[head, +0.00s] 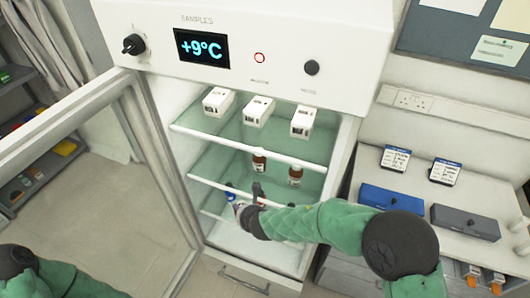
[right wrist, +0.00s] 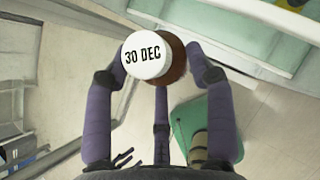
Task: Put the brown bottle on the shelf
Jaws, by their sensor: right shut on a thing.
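The brown bottle (right wrist: 175,62) shows from above in the right wrist view, its white cap marked "30 DEC". My right gripper (right wrist: 165,62) is shut around it. In the head view my right gripper (head: 250,198) is in front of the lower part of the open fridge, and the held bottle is mostly hidden there. The fridge's middle shelf (head: 215,186) bears a brown bottle with a white cap (head: 259,161) and another brown bottle (head: 295,175). My left arm shows only at the bottom left, with its gripper out of view.
The upper shelf (head: 200,131) holds three white boxes (head: 258,111). A small blue-topped thing (head: 230,194) is beside my right gripper, low in the fridge. The fridge door (head: 60,125) stands open at left. A counter with a blue case (head: 385,200) and a grey case (head: 465,222) is at right.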

